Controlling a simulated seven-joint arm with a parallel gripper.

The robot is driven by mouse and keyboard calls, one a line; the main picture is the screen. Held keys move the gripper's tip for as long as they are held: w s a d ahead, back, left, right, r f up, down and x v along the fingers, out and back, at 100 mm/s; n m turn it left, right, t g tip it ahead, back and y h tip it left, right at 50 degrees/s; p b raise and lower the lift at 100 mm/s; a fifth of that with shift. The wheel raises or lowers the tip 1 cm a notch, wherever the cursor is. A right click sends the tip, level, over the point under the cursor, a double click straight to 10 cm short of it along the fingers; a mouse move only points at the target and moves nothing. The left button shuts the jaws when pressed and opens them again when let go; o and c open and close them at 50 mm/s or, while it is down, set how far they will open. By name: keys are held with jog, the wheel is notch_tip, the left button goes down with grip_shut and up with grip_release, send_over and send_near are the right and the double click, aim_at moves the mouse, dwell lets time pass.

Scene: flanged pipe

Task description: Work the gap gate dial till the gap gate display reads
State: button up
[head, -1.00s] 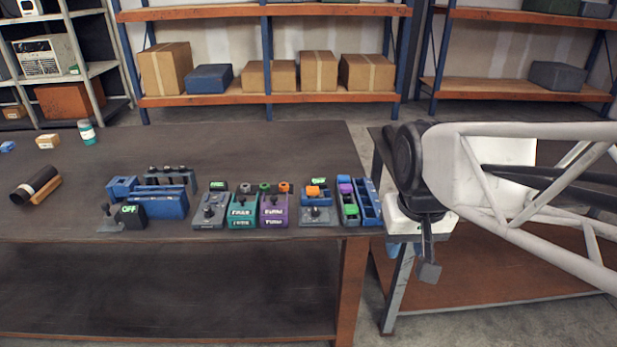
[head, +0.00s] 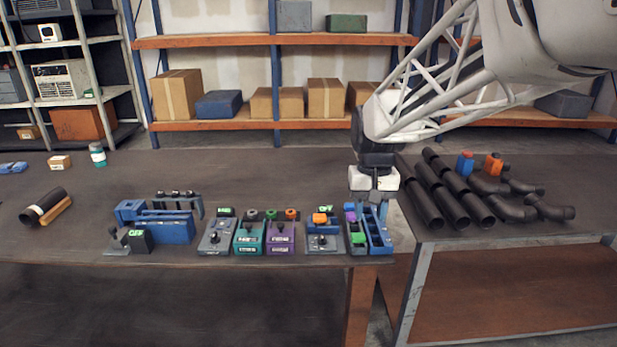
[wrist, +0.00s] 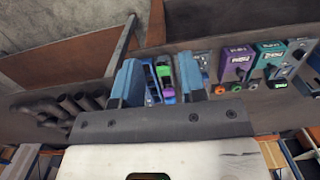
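No label readable as "gap gate" shows, so I cannot tell which unit it is. Candidates are a grey dial box (head: 216,238) with a small green display (head: 225,211), a teal box (head: 250,238), a purple box (head: 280,238) and a grey unit (head: 323,243) with an orange block and a lit display (head: 326,209). At left, a lever unit has a display (head: 139,241) that seems to read OFF. My gripper (head: 371,210) hangs above the blue tray (head: 379,236), right of these units. In the wrist view its two blue fingers (wrist: 158,75) are apart, with nothing held.
A narrow rack (head: 355,240) with purple and green blocks stands beside the blue tray, under my gripper. A blue fixture (head: 165,228) stands left. Black pipes (head: 450,190) lie on the right table.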

jog(key=w+a+f+g, duration=0.1)
jog(key=w+a+f, duration=0.15)
jog(key=w, duration=0.45)
jog(key=w+a+f+g, duration=0.1)
jog(key=w+f, duration=0.3)
jog(key=w, duration=0.2)
jog(key=g, duration=0.2)
send_near(322, 235)
jog(key=f, duration=0.1)
jog(key=shift+s, duration=0.45)
jog(key=shift+f, duration=0.1)
jog(key=shift+x, duration=3.95)
jog(key=shift+c, duration=0.4)
grip_shut()
